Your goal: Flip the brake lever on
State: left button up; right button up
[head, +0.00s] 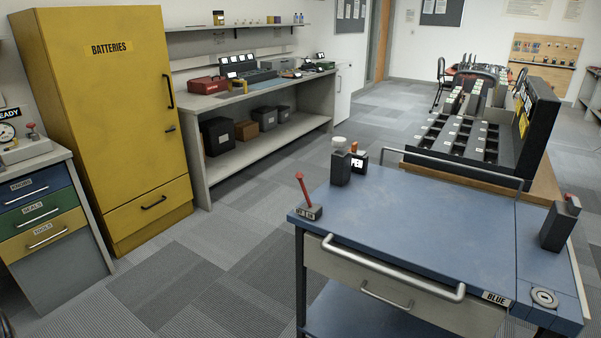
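A small lever with a red handle (303,187) and red knob stands on the near left corner of a blue-topped cart (430,220). Its dark grey base (309,211) has a light label too small to read. The handle points up and tilts a little to the left. The cart has a grey push bar (390,268) along its front, a drawer below it and a label reading BLUE. Neither of my grippers is in view.
Dark devices stand at the cart's back left (341,167) and right side (560,224); its middle is clear. A yellow batteries cabinet (105,120), a workbench (262,90) and a drawer unit (50,215) stand to the left. Carpet (215,270) is open between.

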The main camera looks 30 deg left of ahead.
aim_at(299, 175)
jog(key=i+j+z, duration=0.1)
jog(key=j, duration=0.3)
jog(key=i+j, duration=0.25)
jog(key=i+j+z, duration=0.15)
jog(key=j, duration=0.35)
jog(key=i+j, duration=0.15)
jog(key=j, duration=0.25)
jog(key=i+j+z, duration=0.15)
jog(key=j, duration=0.25)
jog(key=i+j+z, duration=0.1)
jog(key=j, duration=0.3)
jog(key=i+j, duration=0.1)
jog(key=j, duration=0.35)
jog(key=z, duration=0.05)
